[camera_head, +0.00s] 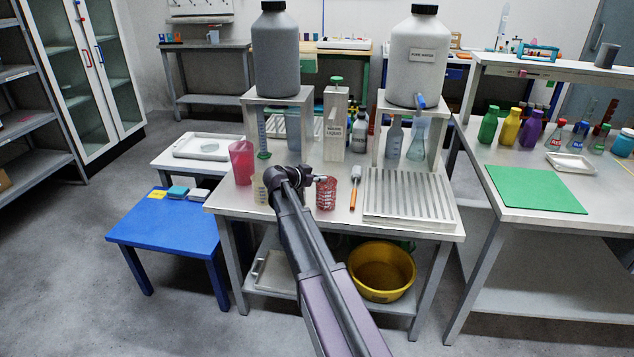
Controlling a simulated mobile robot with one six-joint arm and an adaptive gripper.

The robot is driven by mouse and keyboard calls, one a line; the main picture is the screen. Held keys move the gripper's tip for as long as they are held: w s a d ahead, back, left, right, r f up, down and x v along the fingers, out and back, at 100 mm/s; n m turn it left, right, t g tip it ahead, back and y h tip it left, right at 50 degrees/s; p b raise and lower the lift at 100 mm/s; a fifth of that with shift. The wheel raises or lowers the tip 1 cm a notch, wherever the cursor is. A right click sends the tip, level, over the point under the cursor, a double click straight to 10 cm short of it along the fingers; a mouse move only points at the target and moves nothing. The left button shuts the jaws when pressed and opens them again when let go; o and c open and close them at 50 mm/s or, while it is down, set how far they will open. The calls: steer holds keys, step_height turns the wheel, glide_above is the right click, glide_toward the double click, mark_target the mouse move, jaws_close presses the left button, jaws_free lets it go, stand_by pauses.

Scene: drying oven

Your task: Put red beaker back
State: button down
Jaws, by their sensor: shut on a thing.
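The red beaker (326,195), small with a pale pattern on its wall, is upright at the front middle of the grey bench (285,213). My gripper (319,179) reaches it from the left, at its rim, and is shut on it. The fingertips are small and partly merge with the beaker. I cannot tell whether the beaker's base touches the bench top. A larger pinkish-red jug (241,163) stands apart at the bench's left edge. No drying oven can be made out.
A ribbed metal drainer (410,196) lies to the right of the beaker, with an orange-handled brush (353,196) between them. Tall stands with a grey drum (275,55) and a white drum (418,60) rise behind. A yellow basin (381,272) sits on the lower shelf.

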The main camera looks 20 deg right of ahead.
steer(key=shift+f, duration=0.15)
steer(key=c, duration=0.8)
jaws_free()
steer(key=shift+s+a+r+p, duration=0.15)
steer(key=shift+a+r+p, duration=0.15)
steer(key=shift+a+r, duration=0.2)
steer(key=p+v, duration=0.4)
steer(key=v, duration=0.6)
steer(key=shift+s+a, duration=0.15)
steer(key=shift+a, duration=0.25)
steer(key=shift+s, duration=0.1)
